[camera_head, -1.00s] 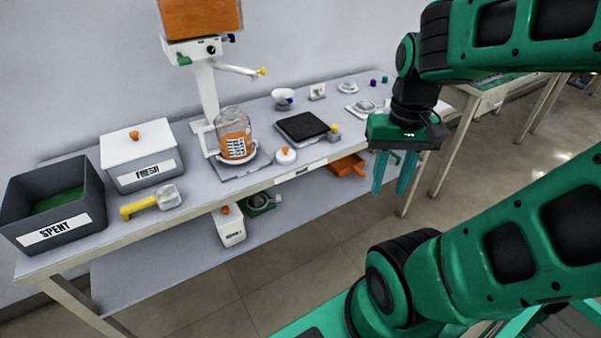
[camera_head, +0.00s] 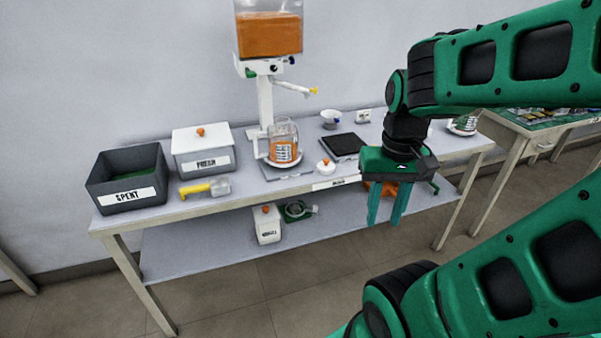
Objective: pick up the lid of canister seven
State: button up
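A glass canister (camera_head: 284,145) with orange contents and a label stands on a white dish under the dispenser; I cannot read a number on it. A small round white lid (camera_head: 325,168) with an orange knob lies on the table just right of it, apart from the canister. My gripper (camera_head: 386,214) points down, in front of the table's front edge and right of the lid. Its two green fingers are apart, with nothing between them.
On the table are a grey SPENT bin (camera_head: 128,198), a white FRESH box (camera_head: 203,160) with an orange knob, a yellow-handled scoop (camera_head: 205,188), a black pad (camera_head: 342,144) and a tall dispenser (camera_head: 268,70). The lower shelf (camera_head: 200,252) holds a white container (camera_head: 267,228).

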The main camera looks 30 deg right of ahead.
aim_at(326, 167)
jog(key=u, duration=0.05)
jog(key=i, duration=0.85)
